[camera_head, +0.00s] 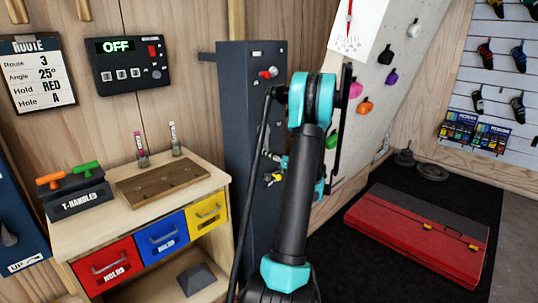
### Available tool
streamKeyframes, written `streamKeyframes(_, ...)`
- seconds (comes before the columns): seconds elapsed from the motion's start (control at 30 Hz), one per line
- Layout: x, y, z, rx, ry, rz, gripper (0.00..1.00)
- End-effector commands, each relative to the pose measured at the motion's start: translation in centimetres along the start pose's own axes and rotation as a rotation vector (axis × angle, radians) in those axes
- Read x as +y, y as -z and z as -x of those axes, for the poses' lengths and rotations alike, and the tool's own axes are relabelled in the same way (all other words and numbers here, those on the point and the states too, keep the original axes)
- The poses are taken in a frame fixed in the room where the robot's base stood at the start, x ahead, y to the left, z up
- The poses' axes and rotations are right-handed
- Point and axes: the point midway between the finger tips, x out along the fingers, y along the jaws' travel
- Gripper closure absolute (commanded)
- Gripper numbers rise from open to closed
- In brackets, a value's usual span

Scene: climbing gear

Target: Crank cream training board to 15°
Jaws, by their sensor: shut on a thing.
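The cream training board (383,85) leans at an angle at the upper right, with several coloured holds on it. A white angle scale (348,43) with a red pointer (349,15) is at its upper left; its marks are too small to read. A dark upright column (237,105) stands left of the board, with a red knob on a lever near its top. My gripper (272,168) shows only in part, left of my forearm against the column. It is shut on what looks like the crank handle, which my arm mostly hides.
A control box (128,65) reads OFF. A wooden cabinet (210,180) with red, blue and yellow drawers stands close to the left of my arm. A red and grey folded pad (415,235) lies on the black mat at right.

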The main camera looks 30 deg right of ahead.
Motion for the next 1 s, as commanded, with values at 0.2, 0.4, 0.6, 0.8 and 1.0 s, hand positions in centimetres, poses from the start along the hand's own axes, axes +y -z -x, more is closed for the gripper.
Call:
streamKeyframes(0.2, -0.2, -0.1, 0.1, -0.001, 0.005, -0.001, 0.55)
streamKeyframes(0.4, -0.2, 0.0, 0.1, -0.001, 0.004, 0.0, 0.55)
streamKeyframes(0.6, -0.2, -0.1, 1.3, -0.001, 0.005, 0.0, 0.55)
streamKeyframes(0.8, -0.3, -0.1, 5.0, -0.002, 0.008, 0.0, 0.55)
streamKeyframes(1.0, -0.3, -0.1, 9.0, -0.002, 0.008, 0.0, 0.55)
